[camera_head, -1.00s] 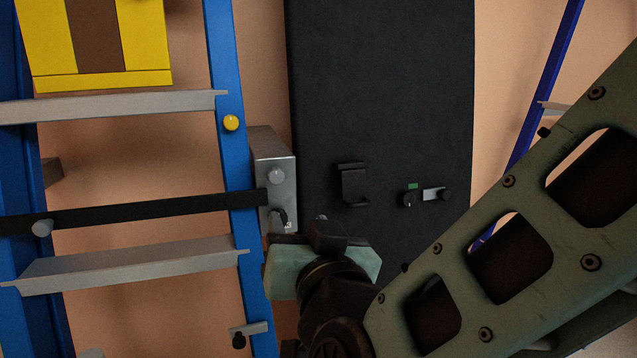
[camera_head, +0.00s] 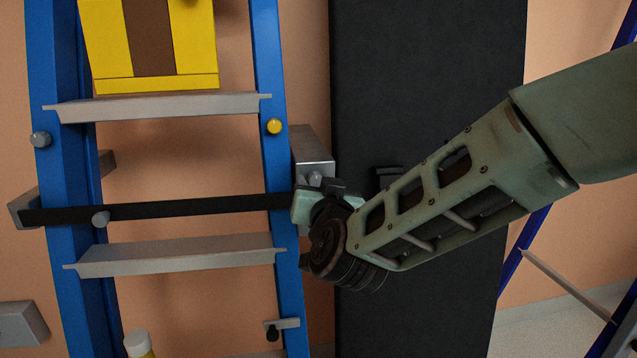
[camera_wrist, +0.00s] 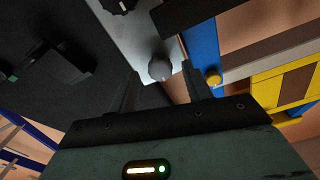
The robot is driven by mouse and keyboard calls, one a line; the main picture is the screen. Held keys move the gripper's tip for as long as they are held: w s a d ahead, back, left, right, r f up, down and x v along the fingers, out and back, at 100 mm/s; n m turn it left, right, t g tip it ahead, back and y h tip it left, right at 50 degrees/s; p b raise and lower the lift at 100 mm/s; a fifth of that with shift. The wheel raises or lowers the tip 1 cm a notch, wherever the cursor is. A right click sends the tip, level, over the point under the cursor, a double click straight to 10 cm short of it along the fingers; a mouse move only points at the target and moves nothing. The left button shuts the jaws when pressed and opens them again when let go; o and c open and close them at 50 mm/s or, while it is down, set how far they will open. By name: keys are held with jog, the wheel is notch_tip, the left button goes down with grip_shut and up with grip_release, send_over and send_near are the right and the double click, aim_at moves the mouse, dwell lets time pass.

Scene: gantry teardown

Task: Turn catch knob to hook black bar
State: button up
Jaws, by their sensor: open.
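The black bar (camera_head: 190,207) runs nearly level across the blue frame, its right end near the metal block (camera_head: 313,148). A round grey knob (camera_head: 315,178) shows on that block, and in the wrist view (camera_wrist: 160,68) it lies just beyond and between my fingertips. A black knob with a white mark (camera_wrist: 122,4) is on the same block at the wrist view's top edge, cut off; my gripper hides it in the head view. My gripper (camera_wrist: 160,84) is open and empty, facing the block. I cannot tell whether a finger touches the grey knob.
A yellow and brown box (camera_head: 150,45) stands on the upper grey shelf (camera_head: 160,105). A lower shelf (camera_head: 175,256) is below the bar. A yellow knob (camera_head: 274,126) sits on the blue right post (camera_head: 270,80). A tall black panel (camera_head: 430,80) stands behind my arm.

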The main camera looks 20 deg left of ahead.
jog(key=shift+w+a, duration=0.15)
jog(key=shift+w, duration=0.1)
jog(key=c, duration=1)
